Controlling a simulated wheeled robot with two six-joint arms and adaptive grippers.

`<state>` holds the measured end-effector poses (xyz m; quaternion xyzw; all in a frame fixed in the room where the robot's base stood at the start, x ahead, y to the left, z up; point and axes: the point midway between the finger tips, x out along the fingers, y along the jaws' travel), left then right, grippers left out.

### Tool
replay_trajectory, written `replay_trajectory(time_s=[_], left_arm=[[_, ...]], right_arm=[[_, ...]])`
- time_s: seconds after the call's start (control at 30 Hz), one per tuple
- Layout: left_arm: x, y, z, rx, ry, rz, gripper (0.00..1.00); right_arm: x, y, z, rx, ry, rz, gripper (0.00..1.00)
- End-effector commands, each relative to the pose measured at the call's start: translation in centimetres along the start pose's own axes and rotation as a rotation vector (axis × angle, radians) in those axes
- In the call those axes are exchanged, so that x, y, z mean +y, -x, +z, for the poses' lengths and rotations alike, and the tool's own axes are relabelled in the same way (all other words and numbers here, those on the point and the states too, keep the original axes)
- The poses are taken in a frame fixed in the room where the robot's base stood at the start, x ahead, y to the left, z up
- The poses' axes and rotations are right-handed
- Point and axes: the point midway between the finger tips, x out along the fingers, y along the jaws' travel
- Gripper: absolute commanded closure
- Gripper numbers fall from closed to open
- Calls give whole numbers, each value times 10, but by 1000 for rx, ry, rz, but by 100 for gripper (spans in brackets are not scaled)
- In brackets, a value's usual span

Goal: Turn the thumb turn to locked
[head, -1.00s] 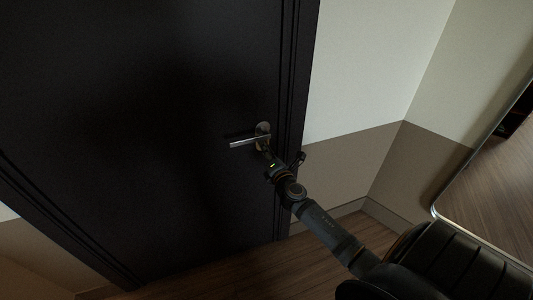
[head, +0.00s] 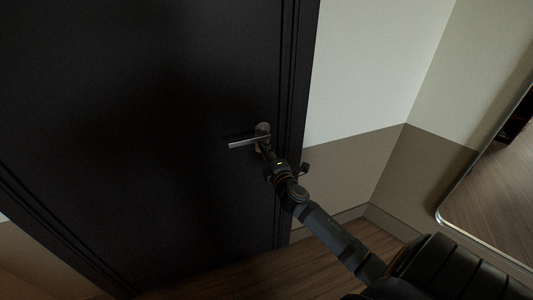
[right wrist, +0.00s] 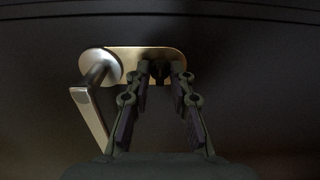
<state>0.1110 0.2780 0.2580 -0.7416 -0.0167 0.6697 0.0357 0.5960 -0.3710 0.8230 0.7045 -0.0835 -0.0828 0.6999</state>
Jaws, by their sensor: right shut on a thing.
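The thumb turn is on the metal lock plate (right wrist: 122,56) of the dark door (head: 150,130), below the lever handle in the head view. My right gripper (head: 264,149) reaches the plate from the lower right. In the right wrist view its two fingertips (right wrist: 161,71) are at the right end of the plate, shut on the thumb turn. The fingers and shadow hide most of the thumb turn, so its exact angle cannot be read. My left gripper is not in view.
The lever handle (head: 243,142) sticks out to the left, close beside my right fingers. The door frame (head: 298,80) and a two-tone wall (head: 350,120) are to the right. A framed mirror (head: 500,190) is at the far right. The wood floor (head: 235,273) below is clear.

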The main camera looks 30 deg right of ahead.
Motion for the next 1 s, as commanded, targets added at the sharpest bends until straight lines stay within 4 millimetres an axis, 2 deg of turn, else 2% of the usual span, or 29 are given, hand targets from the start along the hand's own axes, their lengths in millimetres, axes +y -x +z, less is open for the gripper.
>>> replay_trajectory(time_s=[0.2, 0.43, 0.47, 0.6, 0.87, 1.0], left_arm=[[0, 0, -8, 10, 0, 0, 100], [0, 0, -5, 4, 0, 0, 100], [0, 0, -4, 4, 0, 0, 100], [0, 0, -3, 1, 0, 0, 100], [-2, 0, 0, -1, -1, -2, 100], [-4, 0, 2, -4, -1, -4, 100]], right_arm=[[0, 0, 0, -1, -10, -1, 100], [0, 0, 0, -1, -9, -1, 100], [0, 0, 0, -1, -9, -1, 75], [0, 0, 0, -1, -9, -1, 56], [0, 0, 0, 0, -8, 0, 56], [0, 10, 0, 1, -4, -1, 56]])
